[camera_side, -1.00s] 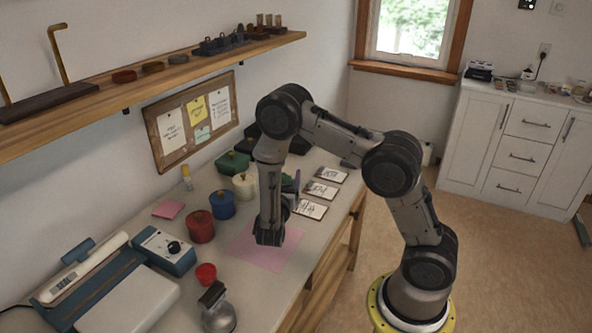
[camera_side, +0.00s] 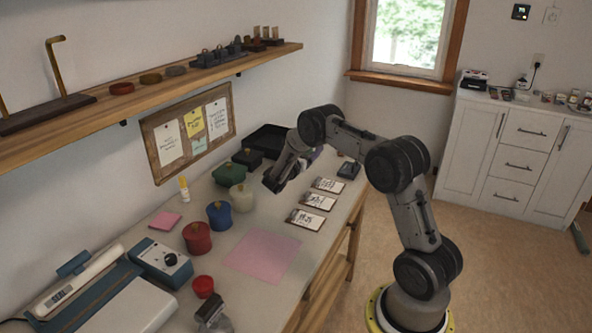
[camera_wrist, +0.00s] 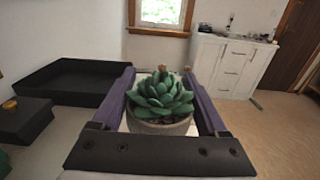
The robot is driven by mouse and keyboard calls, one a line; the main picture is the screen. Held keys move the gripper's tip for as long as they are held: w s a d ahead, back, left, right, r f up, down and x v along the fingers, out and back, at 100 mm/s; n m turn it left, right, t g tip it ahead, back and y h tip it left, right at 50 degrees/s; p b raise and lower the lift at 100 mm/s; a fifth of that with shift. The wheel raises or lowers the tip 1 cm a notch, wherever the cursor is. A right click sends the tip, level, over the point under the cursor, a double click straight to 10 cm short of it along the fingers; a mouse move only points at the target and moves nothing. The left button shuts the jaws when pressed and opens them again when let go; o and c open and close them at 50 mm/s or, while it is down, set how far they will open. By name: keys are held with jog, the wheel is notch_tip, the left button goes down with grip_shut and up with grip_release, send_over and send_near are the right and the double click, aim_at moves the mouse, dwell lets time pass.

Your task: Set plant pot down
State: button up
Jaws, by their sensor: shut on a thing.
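A plant pot (camera_wrist: 158,127), grey and round with a green succulent (camera_wrist: 160,98), stands upright between the purple fingers of my gripper (camera_wrist: 159,80) in the wrist view. The gripper is shut on the pot and points level toward the window. The pot's underside is hidden by the dark gripper bar, so I cannot tell whether it touches the table. In the side view my wrist is over the far part of the worktable (camera_side: 262,214), and my arm hides the pot and most of the fingers.
A black tray (camera_wrist: 68,91) and dark lidded box (camera_wrist: 24,119) are left of the gripper. A pink sheet (camera_side: 262,256) lies bare. Lidded pots (camera_side: 197,238) stand left; a shelf (camera_side: 150,88) overhangs.

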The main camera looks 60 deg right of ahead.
jog(key=w+d+f, duration=0.7)
jog(key=w+f, duration=0.1)
jog(key=shift+d+f, duration=0.1)
jog(key=shift+d, duration=0.3)
jog(key=shift+d+f, duration=0.1)
jog(key=shift+f, duration=1.65)
